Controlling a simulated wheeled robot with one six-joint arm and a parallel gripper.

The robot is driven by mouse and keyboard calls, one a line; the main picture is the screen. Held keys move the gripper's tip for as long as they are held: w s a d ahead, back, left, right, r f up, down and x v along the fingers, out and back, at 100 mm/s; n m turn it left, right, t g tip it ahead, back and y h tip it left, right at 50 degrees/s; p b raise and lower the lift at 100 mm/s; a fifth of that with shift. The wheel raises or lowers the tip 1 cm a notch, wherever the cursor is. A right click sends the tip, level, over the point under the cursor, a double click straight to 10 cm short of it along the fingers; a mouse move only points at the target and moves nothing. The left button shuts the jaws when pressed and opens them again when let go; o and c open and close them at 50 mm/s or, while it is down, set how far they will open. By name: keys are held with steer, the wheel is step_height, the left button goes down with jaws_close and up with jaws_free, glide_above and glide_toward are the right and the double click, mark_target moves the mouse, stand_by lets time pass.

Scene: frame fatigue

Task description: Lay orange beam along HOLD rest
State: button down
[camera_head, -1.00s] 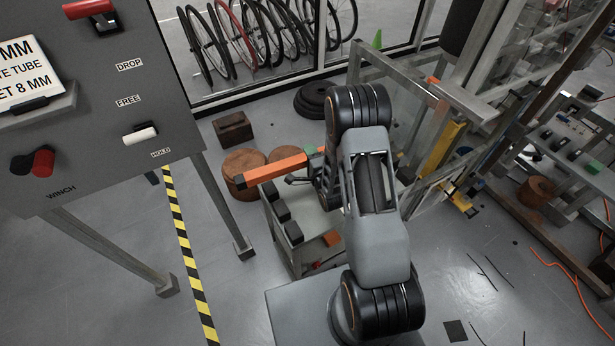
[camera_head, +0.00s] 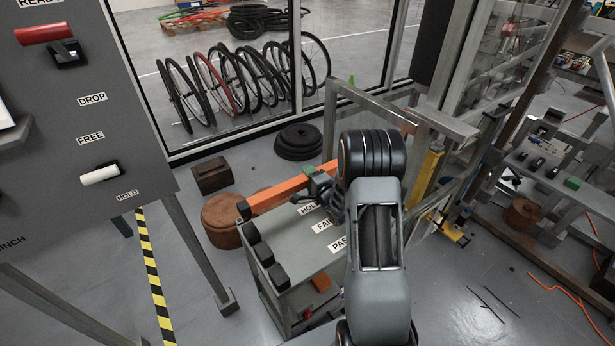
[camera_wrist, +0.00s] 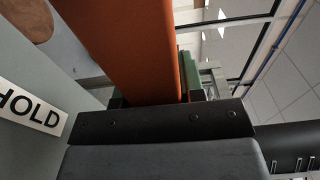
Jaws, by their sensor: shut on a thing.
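The orange beam (camera_head: 290,190) is a square bar with a dark left end. It lies level across the far edge of the grey bench in the head view. My gripper (camera_head: 320,186) is shut on it near its right part, and the beam fills the top of the wrist view (camera_wrist: 130,45) above the dark jaw (camera_wrist: 155,122). The HOLD label (camera_head: 308,209) is on the bench top just in front of the beam; it also shows at the left of the wrist view (camera_wrist: 32,108). I cannot tell whether the beam touches the HOLD rest.
The bench (camera_head: 297,238) also bears FAIL and PASS labels, with black blocks (camera_head: 263,253) along its left edge. A round wooden stump (camera_head: 222,222) stands left of it. A grey panel with levers (camera_head: 85,130) stands at the left; a metal frame (camera_head: 425,115) is behind my arm.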

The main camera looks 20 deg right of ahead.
steer(key=shift+f+b, duration=3.5)
steer(key=shift+f, duration=0.2)
steer(key=c, duration=0.9)
jaws_free()
steer(key=shift+o, duration=1.3)
steer(key=shift+s+f, duration=0.1)
steer(key=shift+f, duration=0.15)
steer(key=s, duration=0.4)
steer(key=s+d, duration=0.1)
steer(key=s, duration=0.4)
steer(key=s+d, duration=0.1)
steer(key=s, duration=0.3)
steer(key=shift+s+p, duration=0.35)
